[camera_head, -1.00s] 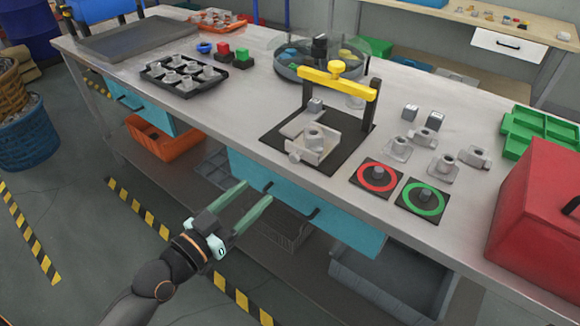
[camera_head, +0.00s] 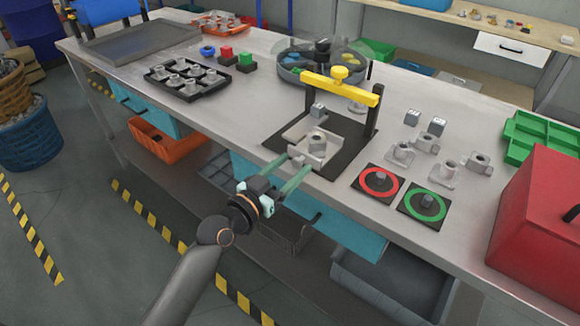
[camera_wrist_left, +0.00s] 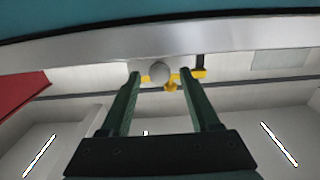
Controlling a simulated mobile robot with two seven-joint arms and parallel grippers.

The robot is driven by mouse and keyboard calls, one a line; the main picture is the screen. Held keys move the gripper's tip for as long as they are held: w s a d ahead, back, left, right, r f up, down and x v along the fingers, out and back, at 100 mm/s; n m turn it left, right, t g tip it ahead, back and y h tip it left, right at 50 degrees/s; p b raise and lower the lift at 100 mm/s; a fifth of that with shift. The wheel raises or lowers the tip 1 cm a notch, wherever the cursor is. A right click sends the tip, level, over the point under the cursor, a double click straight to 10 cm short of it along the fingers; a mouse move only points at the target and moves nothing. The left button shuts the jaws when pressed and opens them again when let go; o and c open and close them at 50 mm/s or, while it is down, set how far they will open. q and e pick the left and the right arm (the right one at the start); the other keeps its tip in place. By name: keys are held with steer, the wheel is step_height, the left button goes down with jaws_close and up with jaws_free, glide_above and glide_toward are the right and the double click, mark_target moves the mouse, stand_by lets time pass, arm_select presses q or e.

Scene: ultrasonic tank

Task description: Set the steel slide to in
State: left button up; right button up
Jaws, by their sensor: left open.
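The steel slide (camera_head: 310,148) lies on a black plate (camera_head: 345,158) near the front edge of the bench, in front of a yellow-topped bridge (camera_head: 340,88). A grey nut-like part (camera_head: 317,141) sits on it. My left gripper (camera_head: 293,167) is open at the bench's front edge, its fingers pointing at the slide's front end. In the left wrist view, a round grey knob (camera_wrist_left: 159,72) shows between the fingertips (camera_wrist_left: 161,76), with the yellow bar (camera_wrist_left: 187,75) behind it. Contact cannot be told. My right gripper is not in view.
Red-ringed (camera_head: 379,181) and green-ringed (camera_head: 424,204) pads lie to the right of the slide, with several loose grey parts behind them. A red box (camera_head: 535,215) stands at the right edge. A black tray of parts (camera_head: 188,80) is at left. Blue drawers (camera_head: 340,225) hang below the bench front.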

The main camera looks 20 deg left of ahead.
arm_select(q)
jaws_close()
stand_by(0.5)
stand_by(0.9)
